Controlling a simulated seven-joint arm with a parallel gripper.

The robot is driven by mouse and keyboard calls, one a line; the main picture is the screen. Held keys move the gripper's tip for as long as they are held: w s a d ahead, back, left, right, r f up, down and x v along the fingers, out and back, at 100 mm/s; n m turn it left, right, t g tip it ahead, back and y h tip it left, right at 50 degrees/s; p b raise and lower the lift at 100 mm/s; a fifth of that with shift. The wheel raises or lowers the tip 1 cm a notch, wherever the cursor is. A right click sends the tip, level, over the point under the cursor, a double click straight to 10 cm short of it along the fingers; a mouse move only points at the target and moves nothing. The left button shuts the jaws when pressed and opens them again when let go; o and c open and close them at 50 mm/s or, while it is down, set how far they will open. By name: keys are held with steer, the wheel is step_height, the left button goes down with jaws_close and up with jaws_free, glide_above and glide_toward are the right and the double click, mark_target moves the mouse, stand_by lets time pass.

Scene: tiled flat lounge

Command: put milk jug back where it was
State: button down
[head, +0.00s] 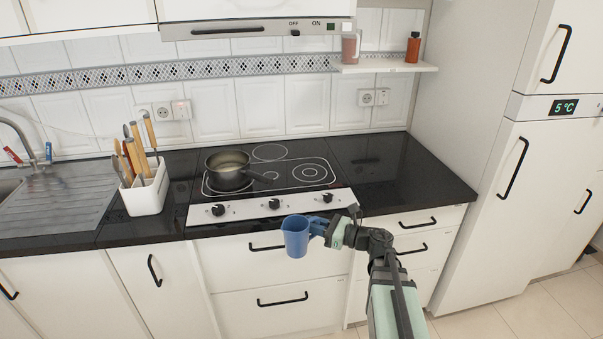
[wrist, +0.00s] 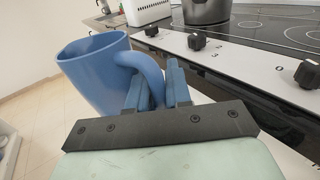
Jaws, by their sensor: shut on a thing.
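The blue milk jug (head: 295,236) hangs in front of the counter's front edge, below the hob knobs in the head view. It is about upright in the head view. My gripper (head: 320,226) is shut on the jug's handle at the jug's right side. In the wrist view the jug (wrist: 97,72) is at the left, with its handle between the two blue fingers of my gripper (wrist: 158,88). The inside of the jug is not clearly visible.
A dark saucepan (head: 229,173) stands on the hob (head: 300,174). A white utensil holder (head: 146,190) stands left of it. The black counter (head: 405,182) right of the hob is clear. A tall fridge (head: 530,170) stands at the right.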

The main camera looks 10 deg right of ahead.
steer(key=w+d+r+t, duration=0.1)
steer(key=w+d+r, duration=0.25)
steer(key=w, duration=0.55)
steer(key=w+d+r+m+h, duration=0.15)
steer(key=w+r, duration=0.25)
steer(key=w, duration=0.5)
steer(key=w+d+r+t, duration=0.1)
steer(key=w+d+r, duration=0.25)
steer(key=w, duration=0.55)
steer(key=w+d+m+t+h, duration=0.3)
steer(key=w+d+h, duration=0.15)
steer(key=w, duration=0.55)
steer(key=shift+y, duration=0.5)
step_height(320, 180, down, 9)
steer(key=shift+s+d, duration=0.1)
steer(key=shift+d, duration=0.05)
steer(key=c, duration=1.1)
jaws_free()
steer(key=shift+o, duration=0.2)
